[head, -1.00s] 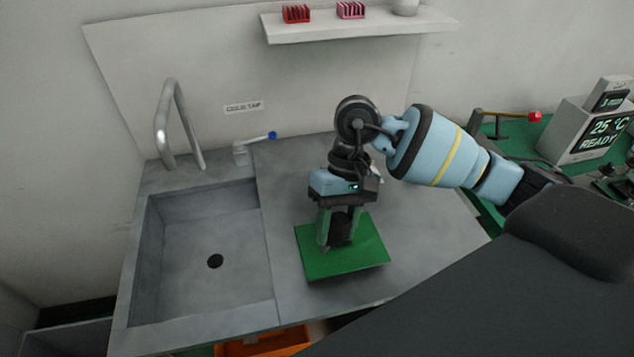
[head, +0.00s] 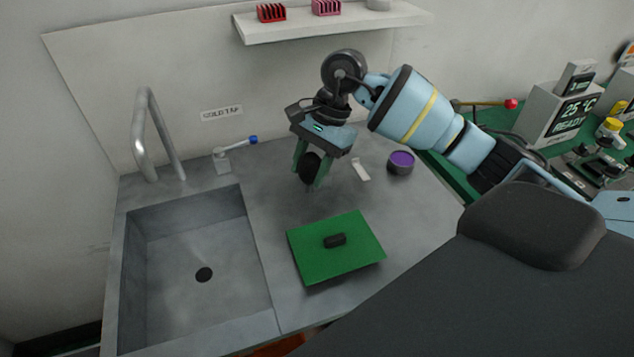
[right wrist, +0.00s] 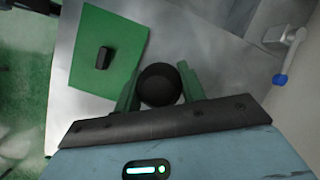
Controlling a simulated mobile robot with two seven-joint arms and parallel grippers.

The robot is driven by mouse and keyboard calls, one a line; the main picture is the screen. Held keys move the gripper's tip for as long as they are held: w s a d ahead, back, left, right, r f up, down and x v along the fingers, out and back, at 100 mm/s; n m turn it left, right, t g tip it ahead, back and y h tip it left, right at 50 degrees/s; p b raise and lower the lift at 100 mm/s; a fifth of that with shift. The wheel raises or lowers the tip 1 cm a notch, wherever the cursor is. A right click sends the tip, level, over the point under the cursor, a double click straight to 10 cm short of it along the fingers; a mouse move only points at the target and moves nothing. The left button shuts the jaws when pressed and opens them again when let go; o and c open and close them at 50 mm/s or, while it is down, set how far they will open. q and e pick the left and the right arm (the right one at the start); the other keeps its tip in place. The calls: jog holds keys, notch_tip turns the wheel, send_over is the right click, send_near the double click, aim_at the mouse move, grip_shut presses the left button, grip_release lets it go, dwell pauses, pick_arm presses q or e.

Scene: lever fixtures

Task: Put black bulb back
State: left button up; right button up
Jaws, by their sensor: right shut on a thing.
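My right gripper (head: 311,170) is shut on a round black bulb (head: 310,167) and holds it above the grey counter, behind the green mat. In the right wrist view, the bulb (right wrist: 160,84) sits between the two green fingers of the right gripper (right wrist: 159,82). The green mat (head: 310,262) lies on the counter with a small black block (head: 335,240) on it. The mat (right wrist: 120,42) and block (right wrist: 103,58) also show in the right wrist view. My left gripper is not in view.
A sink (head: 150,285) with a tall faucet (head: 140,140) is at the left. A purple-topped dark cup (head: 400,162) and a white strip (head: 361,169) lie right of the gripper. A shelf (head: 350,24) hangs above.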

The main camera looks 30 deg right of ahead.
jog(key=w+d+r+m+t, duration=0.35)
jog(key=w+d+m, duration=0.4)
jog(key=m, duration=0.35)
jog(key=shift+g+h, duration=0.3)
jog(key=shift+g, duration=0.05)
jog(key=shift+a+f, duration=0.1)
jog(key=shift+f, duration=4.9)
jog(key=shift+f, duration=0.15)
jog(key=shift+o, duration=1.1)
jog(key=o, duration=0.5)
jog(key=shift+c, duration=0.2)
jog(key=v, duration=1.2)
jog(key=shift+r+b, duration=0.2)
jog(key=shift+b, duration=0.1)
jog(key=shift+a, duration=0.1)
